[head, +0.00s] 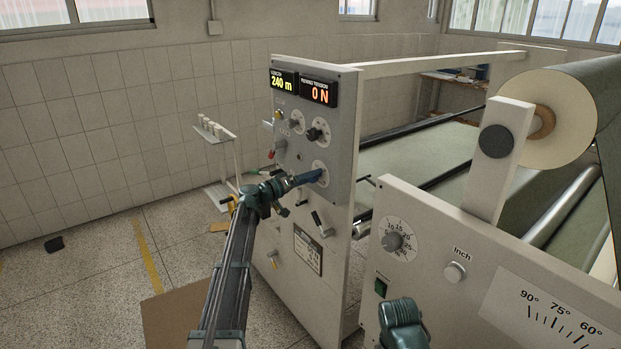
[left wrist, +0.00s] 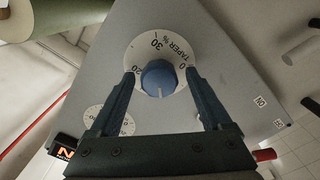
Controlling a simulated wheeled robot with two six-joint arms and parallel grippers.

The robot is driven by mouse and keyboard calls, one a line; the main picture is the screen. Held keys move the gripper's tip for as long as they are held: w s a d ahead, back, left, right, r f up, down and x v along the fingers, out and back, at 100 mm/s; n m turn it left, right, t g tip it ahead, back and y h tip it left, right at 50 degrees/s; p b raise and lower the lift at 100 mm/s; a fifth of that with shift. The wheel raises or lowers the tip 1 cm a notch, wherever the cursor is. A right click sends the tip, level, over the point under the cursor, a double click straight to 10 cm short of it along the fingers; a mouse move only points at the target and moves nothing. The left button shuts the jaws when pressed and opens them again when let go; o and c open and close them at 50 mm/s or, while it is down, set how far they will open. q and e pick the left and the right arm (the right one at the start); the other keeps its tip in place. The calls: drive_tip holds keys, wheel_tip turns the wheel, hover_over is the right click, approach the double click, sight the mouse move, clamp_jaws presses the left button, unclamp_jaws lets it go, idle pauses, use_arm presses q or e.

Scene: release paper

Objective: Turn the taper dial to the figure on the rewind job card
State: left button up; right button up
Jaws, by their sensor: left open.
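A pale mark shows on the knob's lower edge in the left wrist view. My left gripper (left wrist: 160,82) is open, with one finger on each side of the knob; I cannot tell whether they touch it. In the head view the left gripper (head: 312,177) is at the dial's scale (head: 321,167) and covers the knob. A framed card (head: 308,250), perhaps the job card, is lower on the panel; its writing is too small to read.
The grey panel (head: 343,120) also bears displays reading 240 m (head: 282,83) and 0 N (head: 318,93), and other dials (head: 315,133). A nearer cabinet (head: 430,220) with a dial and Inch button stands right. A teal part of my right arm shows at the bottom; its jaws do not.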

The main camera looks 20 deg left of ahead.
use_arm(q)
drive_tip(key=shift+w+d, duration=0.1)
clamp_jaws()
idle(0.5)
drive_tip(key=n, duration=0.4)
drive_tip(key=shift+n, duration=2.5)
drive_tip(key=shift+f, duration=0.1)
